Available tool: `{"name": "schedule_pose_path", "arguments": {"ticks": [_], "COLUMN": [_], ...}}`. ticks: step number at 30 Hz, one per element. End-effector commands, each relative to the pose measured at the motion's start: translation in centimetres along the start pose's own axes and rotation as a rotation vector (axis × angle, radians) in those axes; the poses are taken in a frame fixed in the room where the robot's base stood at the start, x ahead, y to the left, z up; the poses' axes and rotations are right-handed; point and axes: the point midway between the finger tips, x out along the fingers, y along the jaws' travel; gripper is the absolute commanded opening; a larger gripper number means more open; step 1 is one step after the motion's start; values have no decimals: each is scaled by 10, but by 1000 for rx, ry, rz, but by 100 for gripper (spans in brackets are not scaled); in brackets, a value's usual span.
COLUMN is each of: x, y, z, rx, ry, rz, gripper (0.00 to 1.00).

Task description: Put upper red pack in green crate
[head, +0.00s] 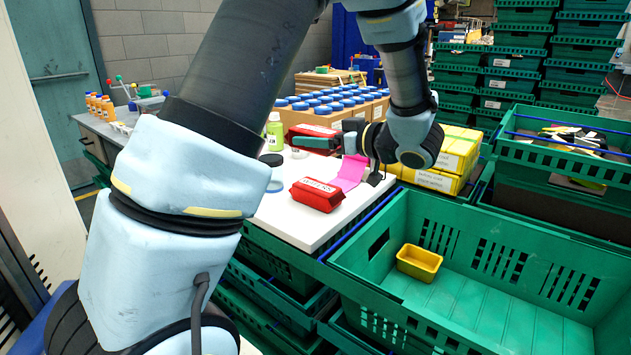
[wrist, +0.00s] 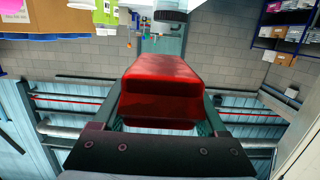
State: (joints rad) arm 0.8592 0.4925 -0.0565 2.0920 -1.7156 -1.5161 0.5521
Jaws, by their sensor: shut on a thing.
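The upper red pack (head: 314,130) is between the fingers of my gripper (head: 303,141), above the white table in the head view. In the wrist view the same red pack (wrist: 163,85) fills the space between the two fingers. My gripper is shut on it. A second red pack (head: 317,196) with white lettering lies on the table, below and apart from my gripper. The green crate (head: 475,225) stands to the right of the table, open at the top. A small yellow tray (head: 419,262) lies inside it.
A pink sheet (head: 350,172) lies on the table by a small dark stand. Boxes of blue-lidded jars (head: 330,100) and a green bottle (head: 274,132) stand behind. Yellow boxes (head: 445,160) stand behind the crate. Another green crate (head: 570,160) stands at the right. Most of the crate floor is bare.

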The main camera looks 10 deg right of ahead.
Motion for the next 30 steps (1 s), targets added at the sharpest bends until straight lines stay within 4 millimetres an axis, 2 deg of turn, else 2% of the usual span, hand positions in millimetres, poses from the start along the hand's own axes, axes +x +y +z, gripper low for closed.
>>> {"name": "schedule_pose_path", "arguments": {"ticks": [6,11,15,21,30], "x": [6,8,11,13,13], "y": [0,0,0,0,0], "z": [37,51,72,83,86], "rx": [5,3,6,2,1], "ry": [0,0,0,1,1], "rz": [-1,-1,-1,0,0], "gripper": [6,6,6,6,6]}}
